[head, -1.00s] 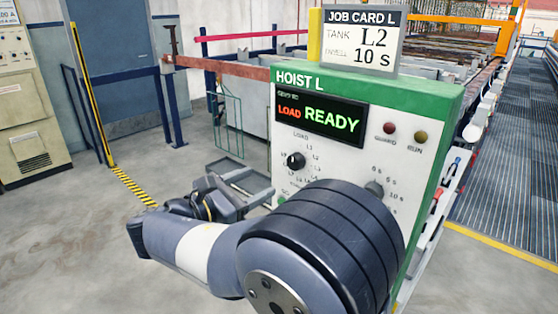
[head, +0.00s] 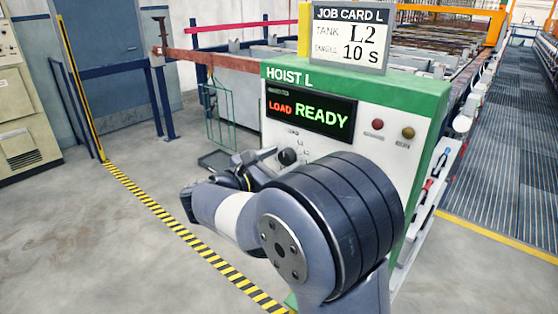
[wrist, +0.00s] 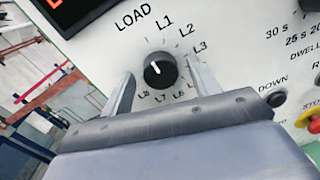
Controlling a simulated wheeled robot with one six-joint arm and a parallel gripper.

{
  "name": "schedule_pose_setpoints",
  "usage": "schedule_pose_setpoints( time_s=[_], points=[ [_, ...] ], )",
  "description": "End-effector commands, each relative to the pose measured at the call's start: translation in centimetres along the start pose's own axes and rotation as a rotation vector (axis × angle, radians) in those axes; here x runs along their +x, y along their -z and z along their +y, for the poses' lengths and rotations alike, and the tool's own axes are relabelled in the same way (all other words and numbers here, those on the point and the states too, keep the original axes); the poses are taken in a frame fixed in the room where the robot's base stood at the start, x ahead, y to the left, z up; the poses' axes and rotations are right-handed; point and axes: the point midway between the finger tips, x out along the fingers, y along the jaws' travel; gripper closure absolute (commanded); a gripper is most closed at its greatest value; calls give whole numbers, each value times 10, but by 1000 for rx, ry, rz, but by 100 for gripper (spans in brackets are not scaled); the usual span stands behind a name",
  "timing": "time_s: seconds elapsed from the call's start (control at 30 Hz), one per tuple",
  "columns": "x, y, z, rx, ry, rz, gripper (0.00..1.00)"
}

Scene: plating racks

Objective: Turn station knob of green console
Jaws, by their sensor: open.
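The green console (head: 408,90) is labelled HOIST L, with a white face and green trim. Its display (head: 311,113) reads LOAD READY. The black station knob (wrist: 160,70) sits in a ring of marks, LOAD, L1, L2, L3 and on to L8; its white line points up and left, toward LOAD. The knob (head: 288,156) also shows in the head view, just right of my gripper (head: 262,163). In the wrist view my gripper (wrist: 158,88) is open, one finger on each side of the knob, with gaps beside it. Whether the fingertips touch the panel is unclear.
A job card (head: 349,37) on top reads TANK L2, 10 S. In the wrist view a black DOWN button (wrist: 276,99) and a red button (wrist: 313,121) lie right of the gripper. My arm hides the console's lower face. Floor at the left is clear.

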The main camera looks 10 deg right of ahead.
Motion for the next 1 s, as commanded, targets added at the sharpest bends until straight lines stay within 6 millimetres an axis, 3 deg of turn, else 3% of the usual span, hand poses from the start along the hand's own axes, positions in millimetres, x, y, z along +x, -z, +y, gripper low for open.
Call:
schedule_pose_setpoints(
  time_s=[0.1,0.63,1.0],
  points=[
    [0,0,0,0,0,0,43],
    [0,0,0,0,1,0,86],
    [0,2,-1,69,2,5,86]
  ],
)
